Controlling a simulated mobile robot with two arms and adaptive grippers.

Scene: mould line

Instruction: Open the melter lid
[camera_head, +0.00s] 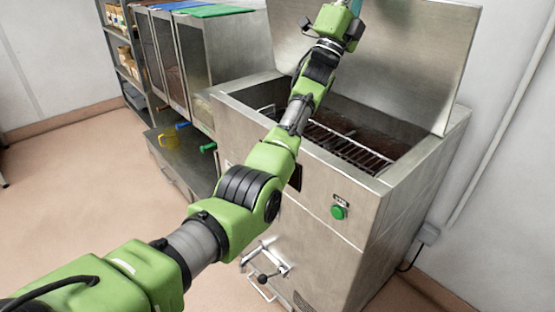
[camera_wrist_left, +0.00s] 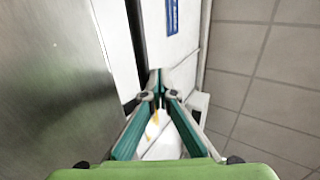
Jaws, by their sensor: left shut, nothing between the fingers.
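The melter (camera_head: 322,192) is a steel cabinet with an open top. Its flat steel lid (camera_head: 420,55) stands raised, nearly upright, at the back of the opening. My left arm reaches across the melter's front, and my left gripper (camera_head: 356,8) is at the top edge of the view, in front of the lid's upper part. In the left wrist view, a steel sheet, likely the lid (camera_wrist_left: 60,90), fills the left side. The gripper's fingers (camera_wrist_left: 159,76) meet at their tips, empty. My right gripper is not in view.
A wire grate (camera_head: 345,146) lies in the melter's opening. A green button (camera_head: 338,212) is on the front. Steel tanks with coloured lids (camera_head: 215,12) and a shelf rack (camera_head: 122,55) stand at left. The floor (camera_head: 75,185) at left is clear.

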